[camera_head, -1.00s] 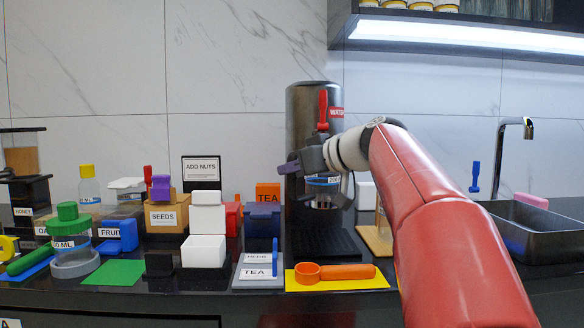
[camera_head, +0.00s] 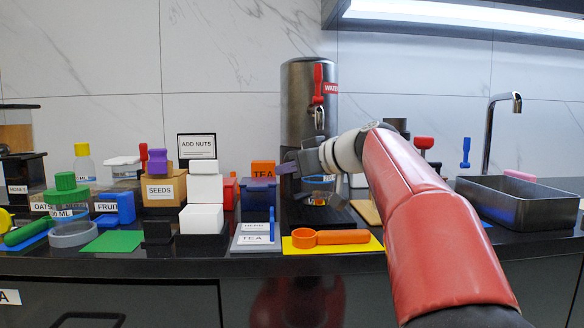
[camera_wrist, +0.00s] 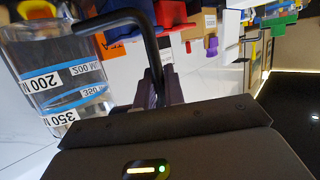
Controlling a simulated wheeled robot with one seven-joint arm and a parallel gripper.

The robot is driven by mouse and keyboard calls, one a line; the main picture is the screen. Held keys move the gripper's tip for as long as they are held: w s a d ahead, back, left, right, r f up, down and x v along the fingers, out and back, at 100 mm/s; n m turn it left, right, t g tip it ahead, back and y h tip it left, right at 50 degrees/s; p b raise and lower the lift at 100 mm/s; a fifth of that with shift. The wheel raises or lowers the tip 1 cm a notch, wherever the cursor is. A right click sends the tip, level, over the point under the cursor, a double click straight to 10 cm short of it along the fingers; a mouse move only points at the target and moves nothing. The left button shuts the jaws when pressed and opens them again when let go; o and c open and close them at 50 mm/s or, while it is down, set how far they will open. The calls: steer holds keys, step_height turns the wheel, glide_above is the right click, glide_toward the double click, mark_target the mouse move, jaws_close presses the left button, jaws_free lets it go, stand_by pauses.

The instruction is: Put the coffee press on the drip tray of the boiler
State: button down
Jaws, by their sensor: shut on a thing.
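The coffee press is a clear glass jug with blue bands and volume labels (camera_wrist: 62,85) and a black handle, large at the left of the wrist view. In the head view it (camera_head: 320,190) is partly behind my gripper. My gripper (camera_head: 298,168) is shut on the handle. The boiler (camera_head: 300,100) is a dark metal cylinder with a red tap lever. Its black drip tray (camera_head: 300,217) lies at its foot. The press appears upright, under the tap and over the tray. I cannot tell whether its base touches the tray.
An orange scoop (camera_head: 330,237) lies on a yellow mat in front of the tray. A sink (camera_head: 520,200) is at the right. My arm hides part of the counter.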

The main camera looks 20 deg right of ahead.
mark_target(292, 188)
steer(key=shift+f+b, duration=0.3)
steer(key=shift+f, duration=0.3)
steer(key=shift+s+r, duration=0.15)
steer(key=shift+f+b, duration=0.65)
steer(key=shift+b, duration=0.25)
steer(key=c, duration=1.6)
jaws_free()
steer(key=shift+c, duration=0.2)
steer(key=shift+f+b, duration=1.05)
steer(key=shift+b, duration=0.1)
steer(key=shift+s+d, duration=0.1)
steer(key=shift+s, duration=0.05)
steer(key=shift+b+v, duration=0.75)
steer(key=shift+v, duration=2.1)
